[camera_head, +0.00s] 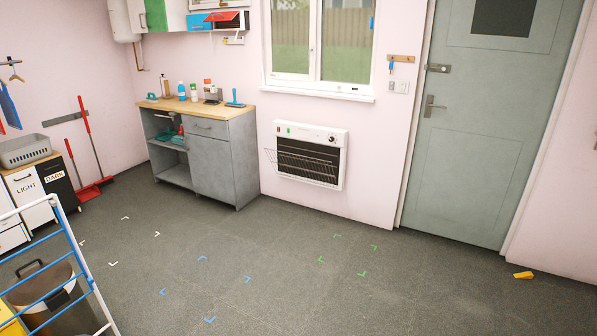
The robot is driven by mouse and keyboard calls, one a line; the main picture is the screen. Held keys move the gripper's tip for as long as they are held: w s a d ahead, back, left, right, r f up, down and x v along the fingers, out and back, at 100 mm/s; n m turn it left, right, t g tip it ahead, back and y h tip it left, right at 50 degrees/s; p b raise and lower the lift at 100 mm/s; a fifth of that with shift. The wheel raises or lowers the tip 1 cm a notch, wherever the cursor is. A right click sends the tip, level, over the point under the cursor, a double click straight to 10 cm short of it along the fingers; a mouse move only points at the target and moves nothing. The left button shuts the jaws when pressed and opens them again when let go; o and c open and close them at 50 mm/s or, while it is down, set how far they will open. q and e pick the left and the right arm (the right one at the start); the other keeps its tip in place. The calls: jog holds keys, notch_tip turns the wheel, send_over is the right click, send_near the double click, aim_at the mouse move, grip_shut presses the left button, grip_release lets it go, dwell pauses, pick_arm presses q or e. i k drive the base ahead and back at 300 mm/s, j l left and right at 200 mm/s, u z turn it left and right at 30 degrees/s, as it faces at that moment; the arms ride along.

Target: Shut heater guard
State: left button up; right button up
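A white wall heater (334,137) is mounted low on the pink wall, below the window and left of the grey door. Its front has a dark grille area with a control strip and a round dial above. A wire guard (302,168) shows on the lower front of the heater. Its left end sticks out from the heater body, so it looks partly swung open or tilted out. Neither of my grippers shows in the head view.
A grey cabinet (212,161) with a wooden top and bottles stands left of the heater. A blue and white drying rack (88,278) and a bin (45,295) are at the front left. A yellow doorstop (523,275) lies at right. The floor before the heater is clear, with coloured corner marks.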

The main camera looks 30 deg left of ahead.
aim_at(300, 170)
jog(key=i+j, duration=0.7)
jog(key=j, duration=0.2)
jog(key=i+j+z, duration=0.1)
jog(key=i+j, duration=0.2)
jog(key=j, duration=0.15)
jog(key=i+j, duration=0.65)
jog(key=j, duration=0.25)
jog(key=i+j+z, duration=0.1)
jog(key=i+j, duration=0.25)
jog(key=j, duration=0.15)
jog(key=i+j, duration=0.3)
jog(key=j, duration=0.2)
jog(key=i+j, duration=0.3)
jog(key=j, duration=0.2)
